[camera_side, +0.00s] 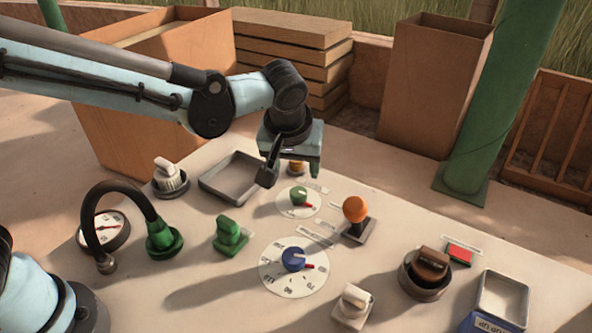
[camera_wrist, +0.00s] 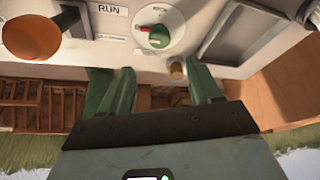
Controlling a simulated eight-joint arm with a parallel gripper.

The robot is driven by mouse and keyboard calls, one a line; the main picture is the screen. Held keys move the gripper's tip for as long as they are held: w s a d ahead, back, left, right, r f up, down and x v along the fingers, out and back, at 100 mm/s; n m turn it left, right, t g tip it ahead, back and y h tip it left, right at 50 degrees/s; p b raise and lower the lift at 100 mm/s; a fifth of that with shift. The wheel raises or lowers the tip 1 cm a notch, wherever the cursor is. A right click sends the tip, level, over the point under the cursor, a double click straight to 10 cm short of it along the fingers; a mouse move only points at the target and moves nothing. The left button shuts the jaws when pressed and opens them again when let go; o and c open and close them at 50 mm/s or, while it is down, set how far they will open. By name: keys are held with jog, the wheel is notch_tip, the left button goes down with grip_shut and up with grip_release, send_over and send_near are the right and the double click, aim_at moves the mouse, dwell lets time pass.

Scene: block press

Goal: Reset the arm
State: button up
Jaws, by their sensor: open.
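My arm reaches in from the left in the side view. My gripper (camera_side: 294,165) points down over the back of the panel, just above a small brass knob (camera_side: 296,168). In the wrist view, its two green fingers (camera_wrist: 162,88) stand apart with nothing held between them. The brass knob (camera_wrist: 177,70) shows between and beyond them, and I cannot tell whether the gripper touches it. The small green dial (camera_side: 299,196) lies in front of the gripper; it also shows in the wrist view (camera_wrist: 158,36). The orange-balled lever (camera_side: 355,209) stands to the right.
Wooden boxes (camera_side: 437,80) and a green post (camera_side: 500,100) stand behind.

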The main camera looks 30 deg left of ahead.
jog(key=shift+v, duration=0.8)
jog(key=s+a+r+m+t+h, duration=0.1)
jog(key=s+a+m+t, duration=0.2)
jog(key=s+a, duration=0.9)
jog(key=a+m, duration=0.1)
jog(key=a, duration=0.3)
jog(key=shift+s+a+r+m+h, duration=0.15)
jog(key=shift+s+a+m+h, duration=0.15)
jog(key=shift+s+h, duration=0.1)
jog(key=shift+o, duration=0.6)
jog(key=shift+w, duration=0.1)
